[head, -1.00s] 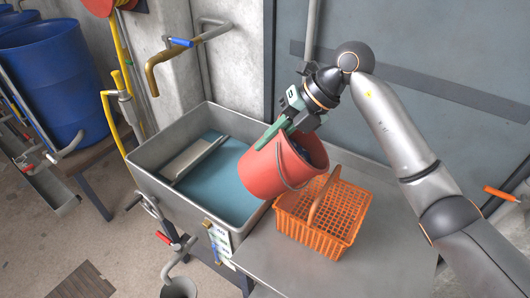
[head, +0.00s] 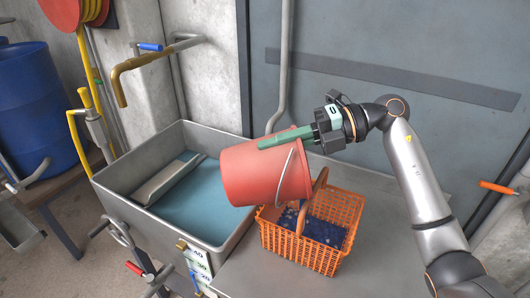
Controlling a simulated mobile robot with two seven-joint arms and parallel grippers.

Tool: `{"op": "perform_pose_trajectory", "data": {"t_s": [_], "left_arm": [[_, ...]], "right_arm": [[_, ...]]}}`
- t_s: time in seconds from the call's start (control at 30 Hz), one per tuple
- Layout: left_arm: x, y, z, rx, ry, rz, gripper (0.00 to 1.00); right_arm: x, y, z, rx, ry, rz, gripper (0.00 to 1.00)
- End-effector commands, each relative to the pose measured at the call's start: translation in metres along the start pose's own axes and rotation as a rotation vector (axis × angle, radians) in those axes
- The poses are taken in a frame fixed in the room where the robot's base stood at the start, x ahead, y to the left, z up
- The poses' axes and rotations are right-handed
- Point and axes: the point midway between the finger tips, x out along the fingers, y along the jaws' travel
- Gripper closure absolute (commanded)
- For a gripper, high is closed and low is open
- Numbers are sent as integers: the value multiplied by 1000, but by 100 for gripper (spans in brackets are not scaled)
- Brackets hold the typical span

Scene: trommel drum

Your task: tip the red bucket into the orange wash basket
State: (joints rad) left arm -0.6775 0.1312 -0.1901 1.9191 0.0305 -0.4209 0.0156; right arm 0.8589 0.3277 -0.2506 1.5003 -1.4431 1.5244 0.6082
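The red bucket (head: 250,172) is tipped nearly on its side above the left part of the basket, its mouth facing right and its wire handle hanging at the rim. My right gripper (head: 287,138), with green fingers, is shut on the bucket near its upper side; the far finger is hidden. The orange wash basket (head: 306,250) stands upright on the grey worktop, with its arched handle up. Dark blue material with small pale bits lies inside the basket. The inside of the bucket is hidden from this side. My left gripper is not in view.
A grey metal sink (head: 215,253) with blue water stands left of the worktop, under a brass tap (head: 140,65). The worktop (head: 375,245) is clear right of the basket. A blue barrel (head: 40,110) stands far left.

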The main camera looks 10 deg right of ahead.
Motion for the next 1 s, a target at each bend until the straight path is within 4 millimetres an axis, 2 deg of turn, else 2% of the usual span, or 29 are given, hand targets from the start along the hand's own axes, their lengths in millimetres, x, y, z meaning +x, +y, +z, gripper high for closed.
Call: {"op": "perform_pose_trajectory", "data": {"t_s": [0.07, 0.17, 0.3, 0.43, 0.7, 1.0], "left_arm": [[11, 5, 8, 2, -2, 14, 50], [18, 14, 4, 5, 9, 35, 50], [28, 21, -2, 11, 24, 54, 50], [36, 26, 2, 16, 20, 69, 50], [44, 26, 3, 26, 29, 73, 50], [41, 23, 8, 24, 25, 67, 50]], "right_arm": [[-5, -11, -1, 1, -11, 59, 100], [-12, -17, -2, 3, -20, 131, 100], [-25, -20, -2, 4, -34, 239, 100], [-37, -22, -2, 4, -47, 338, 100], [-56, -22, -2, 4, -64, 477, 100], [-62, -20, -2, 3, -69, 515, 100]]}}
